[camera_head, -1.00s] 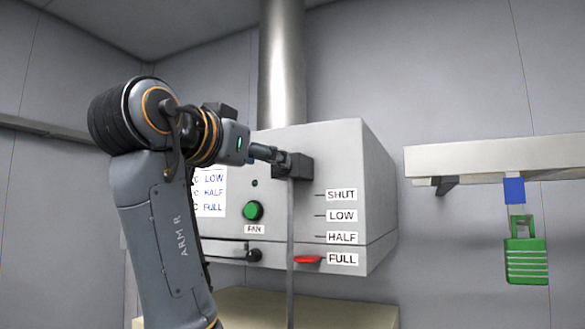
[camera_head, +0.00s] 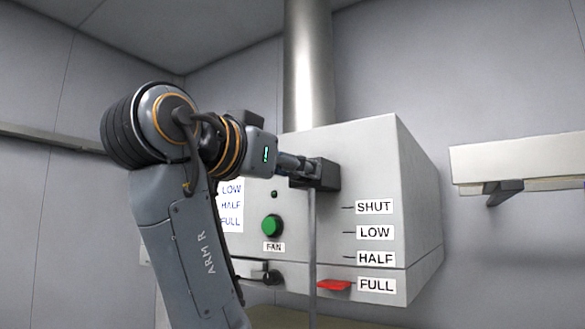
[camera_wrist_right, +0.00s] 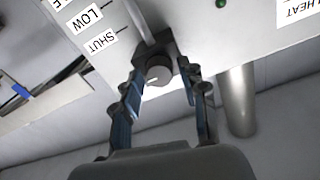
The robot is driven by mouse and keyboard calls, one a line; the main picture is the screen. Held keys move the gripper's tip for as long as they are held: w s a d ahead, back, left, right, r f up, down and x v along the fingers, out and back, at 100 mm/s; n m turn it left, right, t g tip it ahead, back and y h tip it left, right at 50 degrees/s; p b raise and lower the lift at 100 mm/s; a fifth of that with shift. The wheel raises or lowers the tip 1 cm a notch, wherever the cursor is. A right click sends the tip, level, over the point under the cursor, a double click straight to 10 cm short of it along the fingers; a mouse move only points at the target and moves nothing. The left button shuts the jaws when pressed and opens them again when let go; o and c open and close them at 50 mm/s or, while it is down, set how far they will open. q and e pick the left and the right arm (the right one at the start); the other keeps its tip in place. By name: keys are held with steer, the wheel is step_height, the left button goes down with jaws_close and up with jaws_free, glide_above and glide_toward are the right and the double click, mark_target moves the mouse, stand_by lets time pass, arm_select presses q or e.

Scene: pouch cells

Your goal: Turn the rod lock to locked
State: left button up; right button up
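The rod lock's dark block (camera_head: 322,175) sits at the top of a thin vertical rod (camera_head: 312,240) on the front of a grey box. In the right wrist view a round grey knob (camera_wrist_right: 159,69) with a light mark stands out from this block. My right gripper (camera_wrist_right: 162,82) has one finger on each side of the knob. Its fingers look spread, with a gap visible at the right; contact on the left is unclear. In the head view the right gripper (camera_head: 294,168) meets the block from the left. My left gripper is not in view.
The box (camera_head: 375,160) has labels SHUT, LOW, HALF and FULL, a red pointer (camera_head: 333,285) beside FULL and a green FAN button (camera_head: 272,225). A metal pipe (camera_head: 309,70) rises behind it. A shelf (camera_head: 520,163) juts out at the right.

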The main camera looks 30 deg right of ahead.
jaws_close()
steer(key=n+b, duration=0.9)
steer(key=n, duration=0.8)
steer(key=shift+w+f+n+b, duration=0.1)
steer(key=shift+w+n+b, duration=0.05)
steer(key=shift+n+b, duration=0.2)
steer(key=shift+n, duration=0.25)
steer(key=shift+o, duration=2.1)
jaws_free()
steer(key=shift+d, duration=0.1)
